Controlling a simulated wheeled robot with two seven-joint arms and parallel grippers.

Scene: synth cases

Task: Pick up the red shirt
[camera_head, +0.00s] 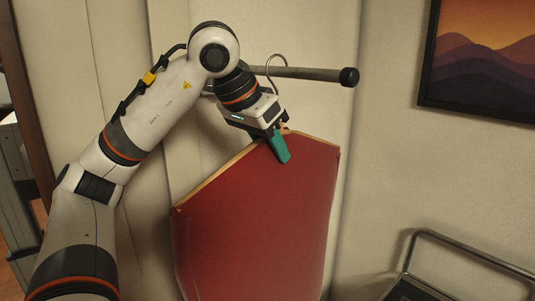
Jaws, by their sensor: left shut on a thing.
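The red shirt (255,225) hangs in the middle of the view as a broad, flat red shape with a tan edge along its top. A hanger hook (276,66) loops over the wall rod (305,74) above it. My left gripper (280,148) is at the shirt's top edge near the middle, with a green finger lying over the red front. It is shut on the shirt. The second finger and most of the hanger are hidden. The shirt's lower end runs out of the picture. My right gripper is not in view.
The rod ends in a black knob (349,77) right of my left gripper. A framed mountain picture (480,60) hangs at the upper right. A metal-framed item (465,260) stands at the lower right. The wall right of the shirt is bare.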

